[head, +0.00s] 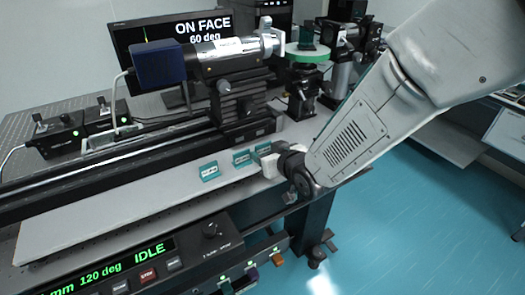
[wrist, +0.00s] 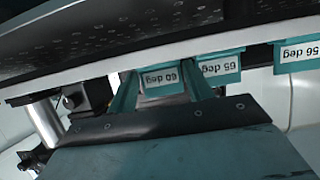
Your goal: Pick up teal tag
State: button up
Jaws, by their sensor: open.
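Three teal tags with white labels stand in a row on the pale shelf strip. The tag marked 60 deg (wrist: 162,78) is between the two fingers of my gripper (wrist: 160,88) in the wrist view, with the label upside down. In the head view that tag (head: 263,148) is the rightmost, partly hidden by my gripper (head: 268,162). The tag marked 65 deg (wrist: 215,68) is close beside it, also in the head view (head: 242,158). The tag marked 56 deg (wrist: 298,54) stands apart, leftmost in the head view (head: 209,171). My gripper is open; finger contact is unclear.
The pale strip (head: 110,208) runs along the optical table's front edge. Behind it is a rail with a cylindrical instrument (head: 230,50). A control panel reading IDLE (head: 150,250) is below. A screen reads ON FACE 60 deg (head: 195,30). Floor at right is clear.

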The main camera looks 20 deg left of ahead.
jog(key=c, duration=0.6)
